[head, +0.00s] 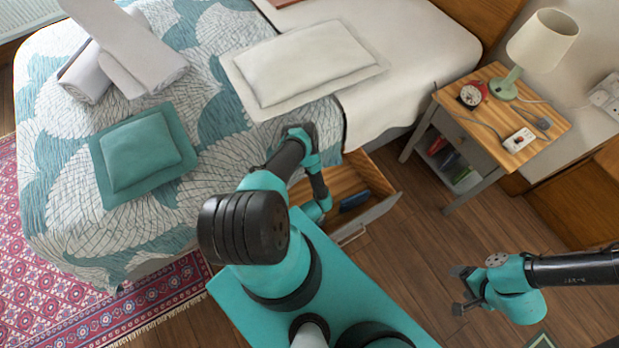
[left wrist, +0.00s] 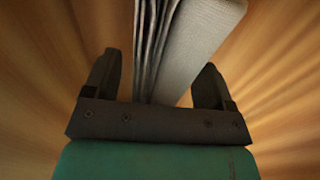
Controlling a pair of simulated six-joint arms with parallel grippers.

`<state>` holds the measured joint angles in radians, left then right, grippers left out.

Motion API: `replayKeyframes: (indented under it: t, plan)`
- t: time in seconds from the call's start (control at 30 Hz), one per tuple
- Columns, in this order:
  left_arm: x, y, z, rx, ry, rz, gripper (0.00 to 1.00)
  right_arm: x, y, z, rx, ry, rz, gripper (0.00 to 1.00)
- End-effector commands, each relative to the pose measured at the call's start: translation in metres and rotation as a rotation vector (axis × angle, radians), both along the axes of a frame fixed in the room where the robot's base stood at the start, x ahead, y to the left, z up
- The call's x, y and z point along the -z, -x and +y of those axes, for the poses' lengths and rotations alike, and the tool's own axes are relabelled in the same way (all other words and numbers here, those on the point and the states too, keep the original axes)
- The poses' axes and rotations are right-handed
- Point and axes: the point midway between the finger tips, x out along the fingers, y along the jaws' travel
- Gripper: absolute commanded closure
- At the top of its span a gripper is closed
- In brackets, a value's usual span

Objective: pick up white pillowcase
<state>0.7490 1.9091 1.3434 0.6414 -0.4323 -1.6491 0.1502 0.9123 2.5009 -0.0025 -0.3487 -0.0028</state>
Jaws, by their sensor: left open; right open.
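A folded off-white cloth (left wrist: 200,40), which looks like the white pillowcase, stands on edge with its layers showing in the left wrist view. My left gripper (left wrist: 157,78) is open, with a finger on each side of the cloth's near end. I cannot tell whether the fingers touch it. In the head view my left arm reaches down into the open wooden drawer (head: 374,177) at the bed's side, and its fingers and the cloth are hidden there. My right gripper (head: 464,290) is open and empty above the floor at the lower right.
A dark blue item (head: 354,200) lies in the drawer. The bed (head: 210,110) carries a white pillow (head: 305,62), a teal pillow (head: 140,152) and pale rolled cloths (head: 150,65). A nightstand (head: 480,130) with a lamp (head: 530,45) stands right. The wooden floor (head: 425,235) between is clear.

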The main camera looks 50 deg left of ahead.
Motion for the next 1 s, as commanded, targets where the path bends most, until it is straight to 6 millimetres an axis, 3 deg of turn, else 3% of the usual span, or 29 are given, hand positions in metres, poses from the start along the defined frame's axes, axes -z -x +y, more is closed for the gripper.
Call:
replayKeyframes:
  t: [0.2, 0.8, 1.0]
  plan:
    - [-0.0001, -0.0001, 0.0001, 0.000, 0.000, 0.000, 0.22, 0.0000, 0.0000, 0.0000, 0.000, 0.000, 0.000, 0.27]
    - [-0.0002, -0.0001, 0.0001, 0.000, 0.000, 0.000, 0.79, 0.0000, 0.0000, 0.0000, 0.000, 0.000, 0.000, 0.27]
    - [-0.0003, -0.0001, 0.0001, 0.000, 0.000, 0.000, 0.79, 0.0000, 0.0000, 0.0000, 0.000, 0.000, 0.000, 0.27]
